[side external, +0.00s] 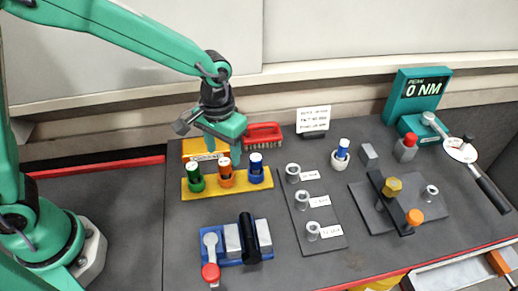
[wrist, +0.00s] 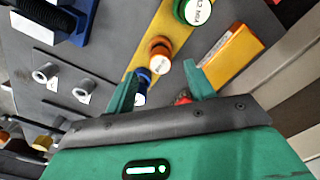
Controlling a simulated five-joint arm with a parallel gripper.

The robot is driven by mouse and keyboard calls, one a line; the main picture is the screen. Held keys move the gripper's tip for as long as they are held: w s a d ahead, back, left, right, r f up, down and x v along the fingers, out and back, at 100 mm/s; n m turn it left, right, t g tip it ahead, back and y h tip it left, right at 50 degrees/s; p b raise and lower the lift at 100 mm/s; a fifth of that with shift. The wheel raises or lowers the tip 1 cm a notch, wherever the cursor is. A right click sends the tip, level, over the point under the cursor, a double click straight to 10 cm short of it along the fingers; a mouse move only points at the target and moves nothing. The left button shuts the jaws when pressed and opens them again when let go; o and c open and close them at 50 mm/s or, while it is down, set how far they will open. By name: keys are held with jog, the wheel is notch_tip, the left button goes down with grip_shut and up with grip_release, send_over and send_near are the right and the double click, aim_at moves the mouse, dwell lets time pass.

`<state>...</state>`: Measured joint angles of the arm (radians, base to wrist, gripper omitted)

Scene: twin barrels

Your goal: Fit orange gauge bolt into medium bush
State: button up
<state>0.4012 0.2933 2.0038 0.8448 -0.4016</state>
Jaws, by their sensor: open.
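The orange gauge bolt (side external: 226,174) stands in the middle of a yellow rack (side external: 203,192), between a green bolt (side external: 195,180) and a blue bolt (side external: 256,166). Its pale-topped orange head also shows in the wrist view (wrist: 158,51), just beyond my fingertips. My gripper (side external: 222,149) is open and empty, above and behind the rack. The wrist view shows its two fingers apart (wrist: 163,72). Three grey bushes stand in a row on a dark plate; the middle one (side external: 302,200) appears to be the medium bush. Its label is too small to read.

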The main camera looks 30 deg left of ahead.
aim_at(224, 162)
jog(key=shift+f, duration=2.65)
jog(key=c, duration=1.2)
jog(key=shift+o, duration=0.2)
jog(key=shift+r, duration=0.15)
jog(key=shift+r, duration=0.5)
notch_tip(224, 162, up, 3)
jog(key=shift+s+d+r, duration=0.1)
jog(key=shift+r, duration=0.05)
jog(key=s+d+r, duration=0.6)
jog(key=s, duration=0.3)
jog(key=shift+s+d+r, duration=0.15)
jog(key=shift+d+r, duration=0.1)
jog(key=shift+d, duration=0.05)
jog(key=shift+d, duration=0.1)
